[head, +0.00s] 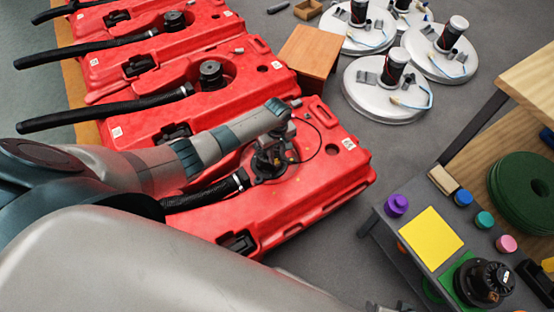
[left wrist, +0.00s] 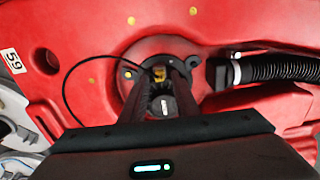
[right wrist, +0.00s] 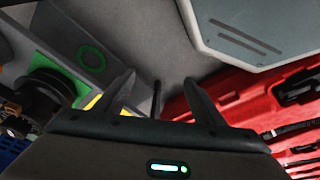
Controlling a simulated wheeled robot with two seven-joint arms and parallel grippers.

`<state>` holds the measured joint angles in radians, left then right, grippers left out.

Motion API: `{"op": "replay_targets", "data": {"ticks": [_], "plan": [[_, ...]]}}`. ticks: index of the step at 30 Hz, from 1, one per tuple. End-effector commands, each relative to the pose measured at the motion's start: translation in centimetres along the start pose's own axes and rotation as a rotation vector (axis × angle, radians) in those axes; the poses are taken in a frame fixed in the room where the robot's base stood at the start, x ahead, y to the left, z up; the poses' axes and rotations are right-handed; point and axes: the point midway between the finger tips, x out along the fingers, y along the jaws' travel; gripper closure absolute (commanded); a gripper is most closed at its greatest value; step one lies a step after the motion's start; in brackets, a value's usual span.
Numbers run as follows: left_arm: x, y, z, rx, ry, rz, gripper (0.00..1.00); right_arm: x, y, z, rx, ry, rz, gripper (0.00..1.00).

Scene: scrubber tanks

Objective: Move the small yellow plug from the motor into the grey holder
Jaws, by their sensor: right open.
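The small yellow plug (left wrist: 159,73) shows between my left fingertips in the left wrist view, at the dark round motor (left wrist: 157,46) set in the nearest red tank. My left gripper (head: 268,155) reaches down over this motor in the head view, and its fingers are drawn close together on the plug. Whether the plug still touches the motor is hidden by the fingers. My right gripper (right wrist: 158,78) is open and empty. I cannot make out the grey holder for certain.
A row of red tanks (head: 345,165) with black hoses lies at left and centre. White discs with motors (head: 385,95) and a brown box (head: 308,55) stand behind. At right is a grey bench (head: 400,232) with coloured knobs and a yellow square. Grey floor lies between.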

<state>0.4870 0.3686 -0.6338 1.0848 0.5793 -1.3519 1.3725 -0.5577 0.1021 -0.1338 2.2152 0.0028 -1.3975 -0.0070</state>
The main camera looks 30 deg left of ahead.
Motion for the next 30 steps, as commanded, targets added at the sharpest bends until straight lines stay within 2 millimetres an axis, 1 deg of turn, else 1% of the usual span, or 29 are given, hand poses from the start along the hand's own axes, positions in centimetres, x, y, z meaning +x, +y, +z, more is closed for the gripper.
{"op": "replay_targets", "data": {"ticks": [1, 2, 6, 10, 17, 18, 20, 21, 22, 30], "plan": [[0.8, 0.0, 0.0, -0.001, -0.001, 0.0, 0.72, -0.4, 0.0, 0.0, 0.0, 0.005, 0.0, 0.38], [1.1, 0.0, 0.0, -0.002, 0.0, 0.0, 0.72, -0.6, -0.1, -0.1, 0.0, 0.01, -0.002, 0.38], [2.0, 0.0, -0.1, -0.001, 0.001, 0.0, 0.72, -1.6, -0.3, -0.2, -0.001, 0.023, -0.006, 0.38], [2.2, 0.0, -0.1, 0.0, 0.001, 0.001, 0.72, -2.0, -0.4, -0.3, -0.001, 0.027, -0.007, 0.38], [2.2, 0.0, -0.1, 0.0, 0.001, 0.001, 0.72, -2.1, -0.4, -0.3, -0.002, 0.028, -0.008, 0.38], [2.2, 0.0, -0.1, 0.0, 0.001, 0.001, 0.74, -2.1, -0.4, -0.3, -0.001, 0.028, -0.008, 0.38], [2.2, 0.0, 0.0, 0.0, 0.001, 0.001, 0.89, -2.1, -0.4, -0.3, -0.001, 0.028, -0.008, 0.38], [2.2, 0.0, 0.0, 0.0, 0.001, 0.001, 0.98, -2.1, -0.4, -0.3, -0.001, 0.028, -0.008, 0.38], [2.2, 0.0, -0.1, 0.0, 0.001, 0.001, 1.0, -2.1, -0.4, -0.3, -0.001, 0.028, -0.008, 0.38], [2.2, 0.0, -0.1, -0.001, 0.001, 0.001, 1.0, -2.1, -0.4, -0.3, -0.001, 0.028, -0.007, 0.38]]}}
